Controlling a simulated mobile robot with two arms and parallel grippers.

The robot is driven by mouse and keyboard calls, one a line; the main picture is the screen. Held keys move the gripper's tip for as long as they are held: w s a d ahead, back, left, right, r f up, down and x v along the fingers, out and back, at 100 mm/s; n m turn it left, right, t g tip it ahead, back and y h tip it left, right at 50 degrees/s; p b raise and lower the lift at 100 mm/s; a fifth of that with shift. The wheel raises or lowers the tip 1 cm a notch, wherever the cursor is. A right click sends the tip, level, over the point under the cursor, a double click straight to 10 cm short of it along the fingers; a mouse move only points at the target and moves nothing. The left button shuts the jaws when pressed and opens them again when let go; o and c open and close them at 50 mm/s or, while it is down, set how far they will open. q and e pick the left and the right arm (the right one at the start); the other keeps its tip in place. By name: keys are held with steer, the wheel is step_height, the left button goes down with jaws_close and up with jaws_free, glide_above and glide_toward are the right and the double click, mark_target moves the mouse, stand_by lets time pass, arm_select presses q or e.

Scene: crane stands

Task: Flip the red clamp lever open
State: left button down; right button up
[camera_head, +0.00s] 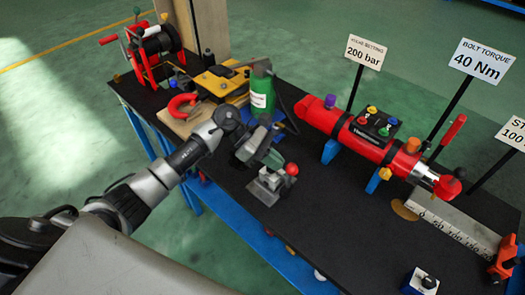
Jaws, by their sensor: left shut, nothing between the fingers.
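My left gripper (268,155) reaches in from the left over the black table. It is shut with nothing held, close above a small grey metal block fixture (268,187) with a red ball knob (291,169). Whether they touch is hard to tell. A red lever (453,130) stands tilted up at the right end of a red cylinder (360,137), well to the right of the gripper. I cannot tell for sure which red part is the clamp lever. My right gripper is not in view.
A green bottle (262,88) and a yellow-black tool (222,80) stand behind my gripper. A red reel (148,50) is at the far left. Signs on posts, including a white 200 bar sign (366,51), rise behind the cylinder. The table's front middle is clear.

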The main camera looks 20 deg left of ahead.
mark_target(287, 169)
arm_select(q)
steer(key=shift+d, duration=0.15)
steer(key=shift+d, duration=0.1)
stand_by(0.3)
steer(key=shift+s+d+r+m+t+y+b, duration=0.15)
steer(key=shift+s+d+t+y+b, duration=0.15)
steer(key=shift+d+y, duration=0.45)
steer(key=shift+s+d+r+m+t+y+b, duration=0.25)
steer(key=shift+d+y, duration=0.3)
steer(key=shift+y, duration=0.4)
steer(key=s+d+f+t+y+b, duration=0.2)
steer(key=d+y+b, duration=0.4)
steer(key=shift+m, duration=0.3)
steer(key=shift+s+d, duration=0.1)
